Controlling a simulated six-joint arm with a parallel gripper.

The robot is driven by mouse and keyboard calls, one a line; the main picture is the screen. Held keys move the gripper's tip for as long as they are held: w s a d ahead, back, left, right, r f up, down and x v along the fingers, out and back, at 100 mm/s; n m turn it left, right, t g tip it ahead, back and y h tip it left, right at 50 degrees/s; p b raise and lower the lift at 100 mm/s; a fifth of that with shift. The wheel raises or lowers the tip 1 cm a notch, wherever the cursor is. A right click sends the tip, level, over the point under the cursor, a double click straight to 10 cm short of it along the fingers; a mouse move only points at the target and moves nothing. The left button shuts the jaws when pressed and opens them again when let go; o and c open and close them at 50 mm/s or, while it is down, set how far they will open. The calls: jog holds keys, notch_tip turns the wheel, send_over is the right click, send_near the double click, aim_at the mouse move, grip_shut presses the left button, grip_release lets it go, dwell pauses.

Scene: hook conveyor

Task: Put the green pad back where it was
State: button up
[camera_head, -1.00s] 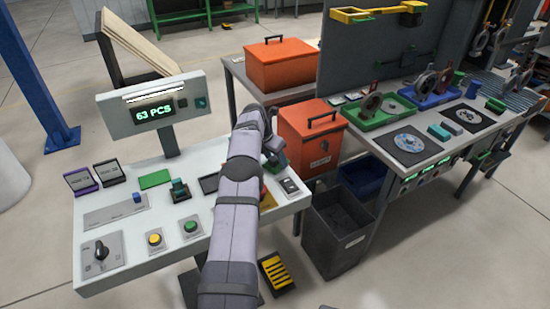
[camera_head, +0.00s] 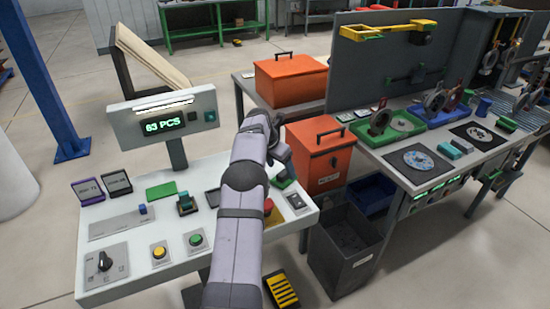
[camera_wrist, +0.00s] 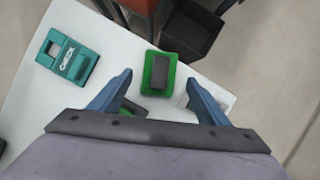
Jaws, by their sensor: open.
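A green pad with a dark grey block on its top (camera_wrist: 158,72) shows in the wrist view near the edge of the white console top. My gripper (camera_wrist: 160,78) is open, with one blue fingertip on either side of the pad and a gap at each side. The pad appears to lie on the console. In the head view, green (camera_head: 284,183) shows below the gripper, which my forearm partly hides. A separate flat green plate (camera_head: 161,190) lies farther left on the console.
A teal labelled block (camera_wrist: 70,57) is left of the pad. A red button (camera_head: 268,206) and a switch box (camera_head: 297,203) stand nearby. The orange cabinet (camera_head: 321,160) and grey bin (camera_head: 345,255) are beyond the edge.

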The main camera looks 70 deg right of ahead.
jog(key=b+v, duration=0.1)
jog(key=v, duration=0.7)
jog(key=shift+a, duration=0.1)
jog(key=w+a+m+t, duration=0.1)
jog(key=w+a+m, duration=0.1)
jog(key=w+a, duration=1)
jog(key=w+a+f+m+t+y, duration=0.1)
jog(key=w+a+m, duration=0.1)
jog(key=w+a, duration=0.5)
jog(key=w+a+m+y, duration=0.1)
jog(key=w+a, duration=0.1)
jog(key=a, duration=0.8)
jog(key=s+a+f+m+y, duration=0.1)
jog(key=a+m, duration=0.1)
jog(key=a, duration=0.7)
jog(key=s+a+f+m, duration=0.1)
jog(key=a+f+m, duration=0.1)
jog(key=a, duration=0.7)
jog(key=s+a+f+m+y, duration=0.1)
jog(key=s+a+f+m, duration=0.3)
jog(key=s+a, duration=0.8)
jog(key=a, duration=0.2)
jog(key=shift+a, duration=0.3)
